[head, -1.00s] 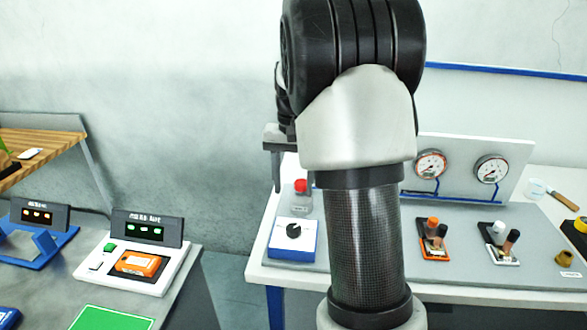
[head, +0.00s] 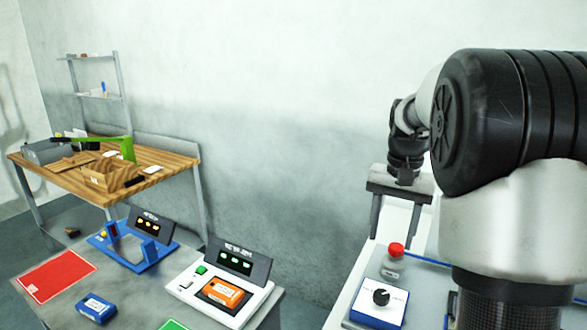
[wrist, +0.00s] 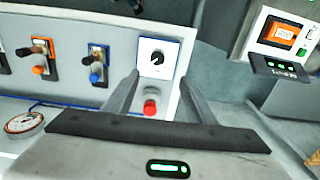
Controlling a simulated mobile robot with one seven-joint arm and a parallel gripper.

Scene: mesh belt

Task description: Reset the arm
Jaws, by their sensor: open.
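My gripper (head: 398,220) hangs at the right of the head view, above the panel bench, with its two fingers apart and nothing between them. In the wrist view my gripper (wrist: 158,95) is also open and empty. A red push button (wrist: 150,107) shows between and below the fingertips there, apart from them. The white dial box with a black knob (wrist: 157,58) lies just beyond. In the head view the red button (head: 396,249) and dial box (head: 380,305) stand below my gripper. My arm covers the right side of the head view.
A grey table at lower left holds a white station with an orange device (head: 222,293), a blue cradle (head: 125,258), a blue device (head: 96,308) and a red mat (head: 56,276). A wooden workbench (head: 175,160) stands behind. The wrist view shows a gauge (wrist: 24,122) at left.

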